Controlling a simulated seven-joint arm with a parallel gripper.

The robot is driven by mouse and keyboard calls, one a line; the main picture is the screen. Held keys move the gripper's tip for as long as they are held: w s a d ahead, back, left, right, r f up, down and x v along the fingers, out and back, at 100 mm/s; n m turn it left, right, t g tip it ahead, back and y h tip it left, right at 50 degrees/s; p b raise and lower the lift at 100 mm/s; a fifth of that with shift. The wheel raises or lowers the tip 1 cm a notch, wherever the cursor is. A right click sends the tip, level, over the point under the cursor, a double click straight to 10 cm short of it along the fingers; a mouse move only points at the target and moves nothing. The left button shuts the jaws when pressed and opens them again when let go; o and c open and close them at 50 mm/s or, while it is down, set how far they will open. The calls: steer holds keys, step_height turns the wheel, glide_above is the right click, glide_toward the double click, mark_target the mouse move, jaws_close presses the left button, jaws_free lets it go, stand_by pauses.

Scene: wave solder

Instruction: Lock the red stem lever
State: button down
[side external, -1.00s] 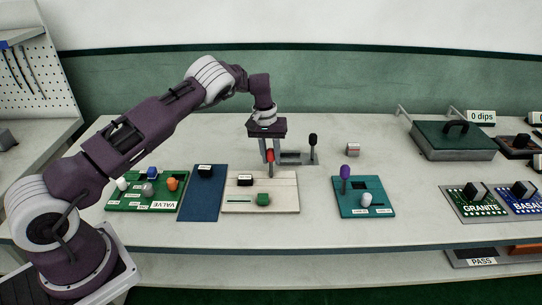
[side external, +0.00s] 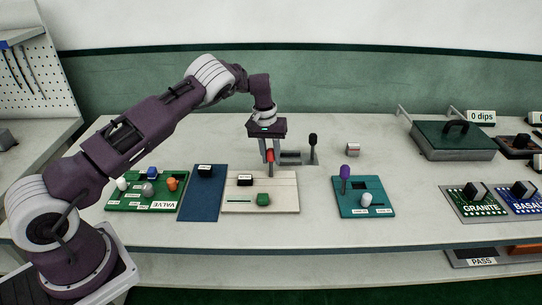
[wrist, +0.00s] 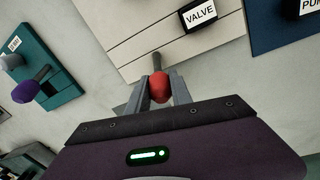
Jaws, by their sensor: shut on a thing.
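The red stem lever (side external: 270,156) stands at the back edge of the cream board (side external: 288,205). In the wrist view its red knob (wrist: 159,88) sits between my two fingertips, with its grey stem running toward the board. My gripper (side external: 269,160) points down and is shut on the red knob. It also shows in the wrist view (wrist: 158,95), with a finger on each side of the knob. The stem's base is hard to make out.
A black-knobbed lever (side external: 313,141) stands just right of my gripper. A teal board (side external: 376,208) with a purple-knobbed lever (side external: 345,173) lies to the right, a blue mat (side external: 198,205) to the left.

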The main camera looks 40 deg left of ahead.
mark_target(272, 164)
steer(key=shift+s+d+r+t+y, duration=0.35)
steer(key=shift+s+d+t+y, duration=0.3)
steer(key=shift+t+y, duration=0.25)
steer(key=shift+s+d+t+y, duration=0.6)
steer(key=shift+t+y, duration=0.3)
steer(key=shift+t, duration=0.1)
steer(key=shift+s+d+f+t+y, duration=0.1)
steer(key=shift+s+d+t+y, duration=0.25)
steer(key=shift+t+y, duration=0.2)
steer(key=shift+s+d+f+t+y, duration=0.1)
steer(key=shift+s+d+t+y, duration=0.15)
steer(key=shift+t+y, duration=0.3)
steer(key=shift+s+d+f+m+t+y, duration=0.15)
steer(key=shift+s+d+m+t+y, duration=0.2)
steer(key=shift+t+y, duration=0.35)
steer(key=c, duration=1.1)
jaws_free()
steer(key=shift+c, duration=0.2)
steer(key=v, duration=0.7)
